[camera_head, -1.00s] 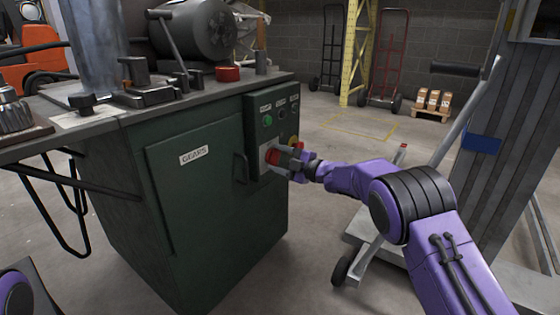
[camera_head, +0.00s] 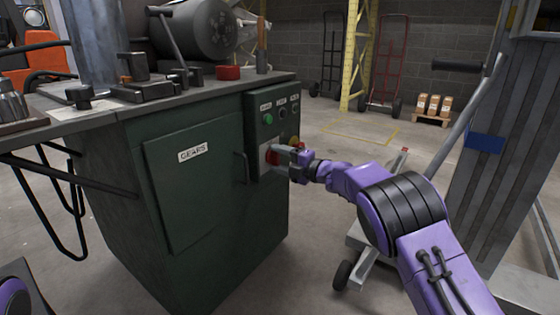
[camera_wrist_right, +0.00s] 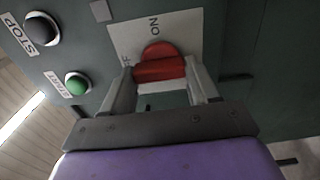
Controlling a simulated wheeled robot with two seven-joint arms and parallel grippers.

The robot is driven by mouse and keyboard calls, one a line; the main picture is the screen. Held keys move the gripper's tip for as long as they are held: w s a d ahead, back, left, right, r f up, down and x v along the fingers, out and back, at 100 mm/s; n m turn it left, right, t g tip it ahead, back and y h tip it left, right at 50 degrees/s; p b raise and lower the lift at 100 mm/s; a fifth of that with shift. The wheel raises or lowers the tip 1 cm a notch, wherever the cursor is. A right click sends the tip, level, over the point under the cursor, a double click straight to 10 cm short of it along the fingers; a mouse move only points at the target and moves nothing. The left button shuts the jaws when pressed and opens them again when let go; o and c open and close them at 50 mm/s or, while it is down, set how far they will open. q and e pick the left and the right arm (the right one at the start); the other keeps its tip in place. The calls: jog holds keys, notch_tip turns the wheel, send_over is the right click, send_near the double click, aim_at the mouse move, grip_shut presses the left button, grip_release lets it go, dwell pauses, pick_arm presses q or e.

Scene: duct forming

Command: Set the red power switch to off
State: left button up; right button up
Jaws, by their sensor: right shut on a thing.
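The red power switch (camera_head: 272,155) is on the control panel at the right side of the green machine cabinet. In the right wrist view the red knob (camera_wrist_right: 158,66) sits on a pale plate (camera_wrist_right: 125,35) marked ON, with the other label partly hidden by a finger. My right gripper (camera_head: 280,153) is shut on the knob, and its two fingers (camera_wrist_right: 160,85) stand on either side of the knob's grip bar. The bar lies nearly level across the wrist picture. My left gripper is out of the head view; only a bit of purple arm shows at the lower left.
A green button (camera_head: 268,117) and a black button (camera_head: 283,113) sit above the switch. The cabinet door (camera_head: 200,195) has a GEARS label and a handle. A wheeled lift (camera_head: 345,270) stands right of the cabinet, near my right arm. Open floor lies behind.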

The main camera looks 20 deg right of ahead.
jog(key=o, duration=1.1)
jog(key=shift+c, duration=0.2)
jog(key=shift+s+d, duration=0.25)
jog(key=p+v, duration=0.2)
jog(key=v, duration=0.1)
jog(key=shift+s+d+r, duration=0.2)
jog(key=shift+r, duration=0.05)
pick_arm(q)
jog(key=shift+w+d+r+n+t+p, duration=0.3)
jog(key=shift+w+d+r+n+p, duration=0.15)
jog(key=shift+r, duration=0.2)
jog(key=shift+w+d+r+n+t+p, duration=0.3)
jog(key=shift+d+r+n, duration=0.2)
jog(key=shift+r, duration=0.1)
pick_arm(e)
send_near(279, 157)
jog(key=shift+s+d+f, duration=0.15)
jog(key=shift+s+d, duration=0.15)
jog(key=shift+s, duration=0.25)
